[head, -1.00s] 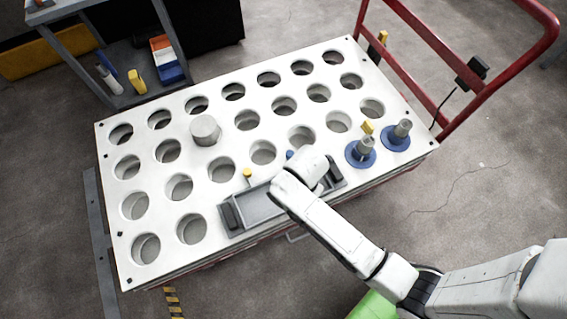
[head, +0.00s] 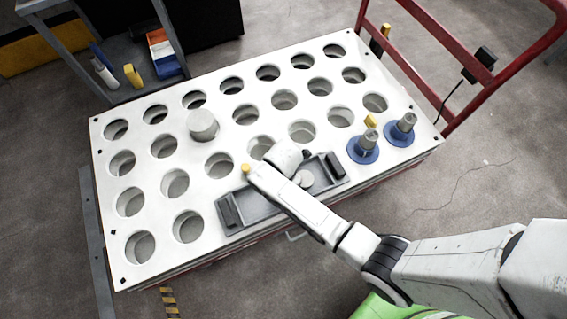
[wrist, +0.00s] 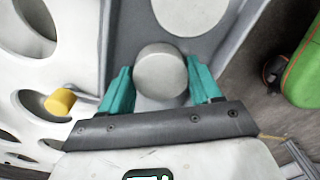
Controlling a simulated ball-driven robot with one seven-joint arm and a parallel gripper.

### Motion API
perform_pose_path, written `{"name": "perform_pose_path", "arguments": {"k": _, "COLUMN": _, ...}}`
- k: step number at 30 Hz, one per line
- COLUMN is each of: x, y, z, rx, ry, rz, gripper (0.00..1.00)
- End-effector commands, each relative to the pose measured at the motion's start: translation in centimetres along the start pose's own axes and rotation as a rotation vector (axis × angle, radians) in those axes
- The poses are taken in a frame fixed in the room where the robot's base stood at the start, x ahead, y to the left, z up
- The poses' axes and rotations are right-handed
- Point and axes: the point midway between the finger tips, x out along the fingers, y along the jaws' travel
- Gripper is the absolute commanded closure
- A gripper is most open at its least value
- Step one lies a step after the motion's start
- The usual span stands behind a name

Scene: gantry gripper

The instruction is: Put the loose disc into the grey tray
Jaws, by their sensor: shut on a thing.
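The grey tray (head: 262,207) is a long shallow tray near the front edge of the white slab, with dark blocks at both ends; its floor also fills the upper middle of the wrist view (wrist: 128,40). A pale round disc (head: 303,178) lies in its right part, and it shows at the top of the wrist view (wrist: 190,12). My gripper (wrist: 159,76) has its teal fingers shut on a grey round disc (wrist: 160,70), seen over the tray. I cannot tell its height above the floor. In the head view my wrist hides the fingers and held disc.
The white slab (head: 285,55) has rows of round holes. A grey cylinder (head: 203,125) stands at one hole. Two blue-based posts (head: 362,150) stand right of the tray. A yellow knob (head: 246,168) is beside my arm. A red rail (head: 430,75) runs behind at right.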

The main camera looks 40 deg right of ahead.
Motion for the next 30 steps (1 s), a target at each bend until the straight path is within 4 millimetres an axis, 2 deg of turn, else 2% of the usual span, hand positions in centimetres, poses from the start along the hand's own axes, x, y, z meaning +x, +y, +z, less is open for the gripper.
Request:
{"name": "perform_pose_path", "arguments": {"k": 7, "x": 0.3, "y": 0.0, "z": 0.0, "rx": 0.000, "ry": 0.000, "rz": 0.000, "gripper": 0.74}}
{"name": "perform_pose_path", "arguments": {"k": 8, "x": 0.2, "y": 0.0, "z": 0.0, "rx": 0.000, "ry": 0.000, "rz": 0.000, "gripper": 0.35}}
{"name": "perform_pose_path", "arguments": {"k": 15, "x": 0.2, "y": 0.0, "z": 0.0, "rx": 0.000, "ry": 0.000, "rz": 0.000, "gripper": 0.12}}
{"name": "perform_pose_path", "arguments": {"k": 24, "x": -0.1, "y": 0.0, "z": 0.0, "rx": 0.000, "ry": 0.000, "rz": 0.000, "gripper": 0.11}}
{"name": "perform_pose_path", "arguments": {"k": 26, "x": -0.6, "y": 0.0, "z": 0.0, "rx": 0.000, "ry": 0.000, "rz": 0.001, "gripper": 0.11}}
{"name": "perform_pose_path", "arguments": {"k": 30, "x": -2.9, "y": 0.0, "z": 0.0, "rx": 0.000, "ry": 0.000, "rz": 0.003, "gripper": 0.11}}
